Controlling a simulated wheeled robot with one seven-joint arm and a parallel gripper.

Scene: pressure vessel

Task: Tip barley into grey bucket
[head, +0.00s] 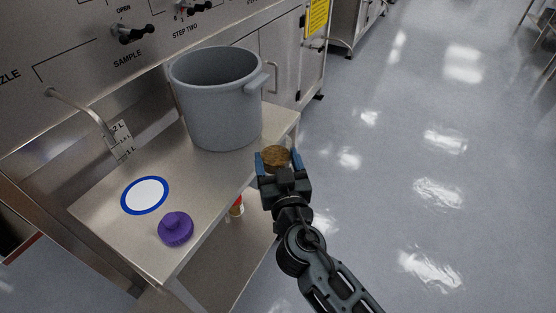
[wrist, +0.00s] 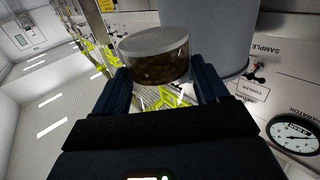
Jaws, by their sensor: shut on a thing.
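The grey bucket (head: 222,108) stands upright on the far part of the steel shelf, its inside partly visible from above. My gripper (head: 277,160) is at the right edge of the shelf, to the lower right of the bucket and apart from it in the head view. It is shut on a round clear container of brown barley (head: 275,154). In the wrist view the container (wrist: 155,58) sits between the two fingers (wrist: 166,88), with brown grains inside and a pale, flat top. The bucket (wrist: 215,30) fills the area behind it there.
A purple lid (head: 175,229) and a white disc with a blue rim (head: 145,195) lie on the near part of the steel shelf (head: 120,218). A bent tap (head: 92,112) reaches over its left side. A small red-and-white item (head: 237,207) is below. Open floor lies right.

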